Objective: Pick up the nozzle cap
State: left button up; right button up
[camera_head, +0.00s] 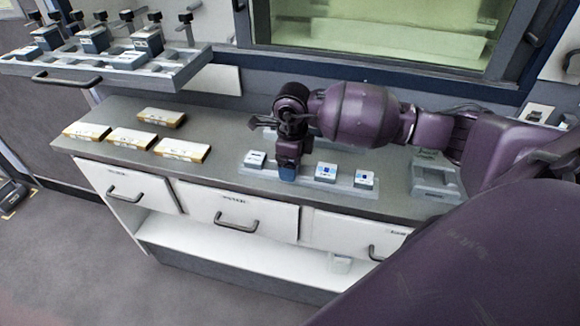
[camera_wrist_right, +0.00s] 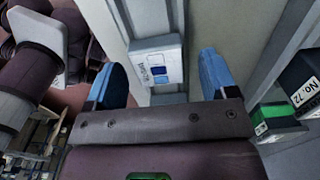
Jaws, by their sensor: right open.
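Small grey blocks with white and blue labels stand in a row on a light tray (camera_head: 305,181) on the counter. One labelled block (camera_head: 255,159) is left of my right gripper (camera_head: 288,172); two more, a middle block (camera_head: 326,172) and an end block (camera_head: 365,179), are to its right. I cannot tell which thing is the nozzle cap. My right gripper points down at the row, its blue fingers apart. In the right wrist view, a labelled block (camera_wrist_right: 157,68) shows between and beyond the open fingers (camera_wrist_right: 170,80), with nothing gripped. My left gripper is out of view.
Several white and orange boxes (camera_head: 131,139) lie on the counter's left part. A raised shelf (camera_head: 105,75) with blocks and black-knobbed parts is at the upper left. A grey holder (camera_head: 433,178) stands at the right. Drawers (camera_head: 240,216) with handles are below the counter.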

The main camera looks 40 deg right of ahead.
jog(key=shift+c, duration=0.2)
jog(key=c, duration=1)
jog(key=shift+r, duration=0.1)
